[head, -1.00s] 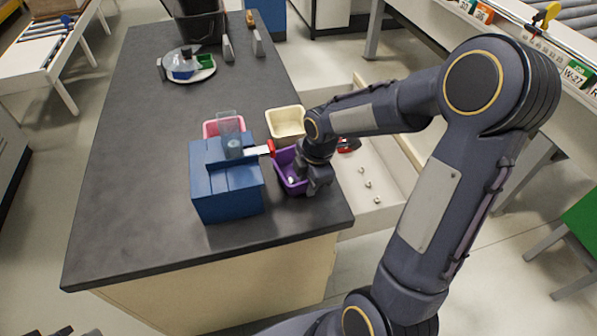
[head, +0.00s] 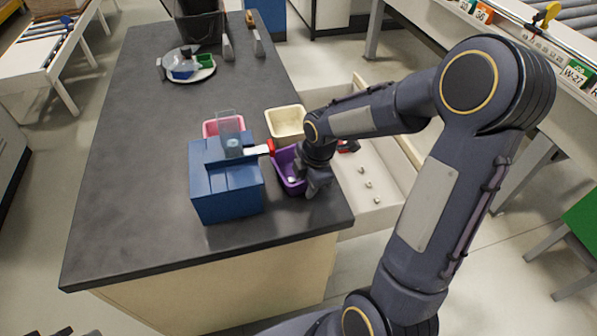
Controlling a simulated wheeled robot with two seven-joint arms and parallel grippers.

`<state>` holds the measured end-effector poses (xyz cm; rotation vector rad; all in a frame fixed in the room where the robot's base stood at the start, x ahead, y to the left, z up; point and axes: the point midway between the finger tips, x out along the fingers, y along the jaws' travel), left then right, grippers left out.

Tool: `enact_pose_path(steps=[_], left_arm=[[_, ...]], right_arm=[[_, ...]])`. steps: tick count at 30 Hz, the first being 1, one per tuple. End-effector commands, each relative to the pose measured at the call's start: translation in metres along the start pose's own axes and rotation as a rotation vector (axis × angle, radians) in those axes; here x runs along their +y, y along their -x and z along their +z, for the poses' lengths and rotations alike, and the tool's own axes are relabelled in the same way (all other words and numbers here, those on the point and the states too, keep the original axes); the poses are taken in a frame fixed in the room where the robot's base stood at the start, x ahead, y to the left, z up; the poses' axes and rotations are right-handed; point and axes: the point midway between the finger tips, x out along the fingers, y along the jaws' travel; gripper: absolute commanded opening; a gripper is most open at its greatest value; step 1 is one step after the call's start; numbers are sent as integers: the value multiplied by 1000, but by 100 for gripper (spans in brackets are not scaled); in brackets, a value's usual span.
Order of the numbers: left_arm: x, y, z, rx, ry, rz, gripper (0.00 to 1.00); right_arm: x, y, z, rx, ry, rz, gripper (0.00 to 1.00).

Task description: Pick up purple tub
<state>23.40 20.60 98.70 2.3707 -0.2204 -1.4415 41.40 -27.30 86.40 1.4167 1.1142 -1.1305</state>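The purple tub (head: 284,166) stands on the dark bench top, just right of the blue machine (head: 226,186). A small pale piece lies inside it. My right gripper (head: 308,188) is at the tub's right wall, pointing down. Its wrist covers the tub's right side, and I cannot tell whether the fingers are apart or closed on the rim. My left gripper is not in view.
A cream tub (head: 286,120) stands behind the purple one, and a pink tub (head: 210,128) is partly hidden behind the blue machine. An open drawer (head: 385,190) with small pieces is at the right. The bench's left half is clear.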

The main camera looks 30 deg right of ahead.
Motion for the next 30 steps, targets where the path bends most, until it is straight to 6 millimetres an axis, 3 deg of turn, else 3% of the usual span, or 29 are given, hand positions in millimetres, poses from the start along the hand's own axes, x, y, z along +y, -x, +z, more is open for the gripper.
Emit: enact_pose_path(steps=[2,9,22,30], left_arm=[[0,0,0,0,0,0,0],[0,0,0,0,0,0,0],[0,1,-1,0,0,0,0],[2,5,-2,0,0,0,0]], right_arm=[[0,0,0,0,0,0,32],[0,0,0,0,0,0,0],[0,2,0,0,0,1,0],[4,21,-2,-1,0,5,0]])
